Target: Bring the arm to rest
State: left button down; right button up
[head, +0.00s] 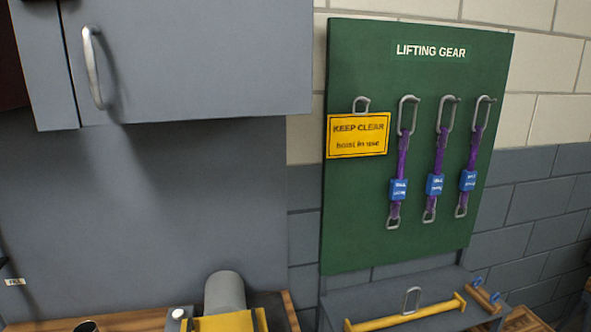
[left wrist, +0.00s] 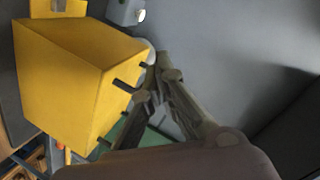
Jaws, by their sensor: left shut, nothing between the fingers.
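My left gripper (left wrist: 160,72) shows in the left wrist view, with its two fingers meeting at the tips. It is shut and empty. A large yellow box-shaped part (left wrist: 72,65) with several dark pins on its near side stands just left of the fingers. I cannot tell whether the fingers touch it. Neither gripper is in the head view. There, the top of a yellow part (head: 222,322) shows at the bottom edge, in front of a grey rounded cylinder (head: 225,292). My right gripper is out of view.
A grey wall cabinet (head: 200,60) hangs at upper left. A green lifting gear board (head: 360,230) holds purple slings (head: 402,160) and a yellow KEEP CLEAR sign (head: 358,136). A yellow bar (head: 405,314) with a shackle lies below it. The grey panel area under the cabinet is clear.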

pick_arm(q)
jog(key=s+d+f+n+g+h, duration=0.25)
jog(key=s+d+f+g, duration=0.2)
jog(key=s+f, duration=0.4)
jog(key=s+d+f+n+g+h, duration=0.2)
jog(key=s+d+f+n+g, duration=0.25)
jog(key=s, duration=0.75)
notch_tip(320, 180, down, 32)
jog(key=s+a+m+g+b, duration=0.1)
jog(key=a+g+b, duration=0.15)
jog(key=b, duration=0.35)
jog(key=s+a+f+g+b, duration=0.1)
jog(key=s+f+b, duration=0.3)
jog(key=s+f, duration=1.3)
notch_tip(320, 180, down, 4)
jog(key=shift+a+r+m+y, duration=0.2)
jog(key=shift+a+m+y, duration=0.15)
jog(key=shift+a, duration=0.25)
jog(key=c, duration=2.4)
grip_release()
jog(key=shift+g, duration=0.25)
